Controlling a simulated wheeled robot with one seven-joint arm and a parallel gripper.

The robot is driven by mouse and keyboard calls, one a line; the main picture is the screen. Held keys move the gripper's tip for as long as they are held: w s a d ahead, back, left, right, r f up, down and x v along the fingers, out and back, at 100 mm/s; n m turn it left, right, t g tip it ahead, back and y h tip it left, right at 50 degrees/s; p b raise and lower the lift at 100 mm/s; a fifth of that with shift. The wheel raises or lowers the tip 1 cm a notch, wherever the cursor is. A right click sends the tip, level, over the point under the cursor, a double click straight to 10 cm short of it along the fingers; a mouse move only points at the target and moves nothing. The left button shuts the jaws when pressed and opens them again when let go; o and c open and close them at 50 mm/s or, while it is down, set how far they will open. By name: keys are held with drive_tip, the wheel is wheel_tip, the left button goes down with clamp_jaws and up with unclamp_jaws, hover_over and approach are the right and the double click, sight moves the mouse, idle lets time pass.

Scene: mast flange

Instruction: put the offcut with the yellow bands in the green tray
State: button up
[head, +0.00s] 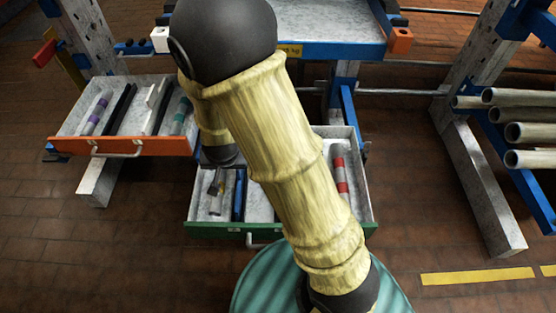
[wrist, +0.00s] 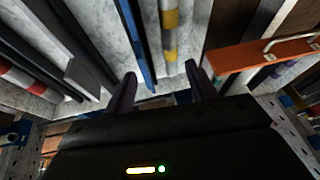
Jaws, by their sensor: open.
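In the head view the green tray (head: 215,230) is pulled out at lower centre, partly hidden by my arm. The offcut is not clear there.
An orange-fronted drawer (head: 120,147) with several bars stands open at left; it also shows in the wrist view (wrist: 262,52). A red-banded offcut (head: 341,175) lies at the green tray's right. Pipes (head: 520,133) rest on a rack at right. The floor at lower left is clear.

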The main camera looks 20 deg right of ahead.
drive_tip(key=s+d+r+n+g, duration=0.2)
drive_tip(key=s+d+r+n, duration=0.1)
drive_tip(key=s+d+r, duration=0.6)
drive_tip(key=s+d, duration=0.1)
drive_tip(key=d, duration=0.2)
drive_tip(key=shift+s+d+r, duration=0.15)
drive_tip(key=shift+s+r, duration=0.2)
drive_tip(key=shift+r, duration=0.05)
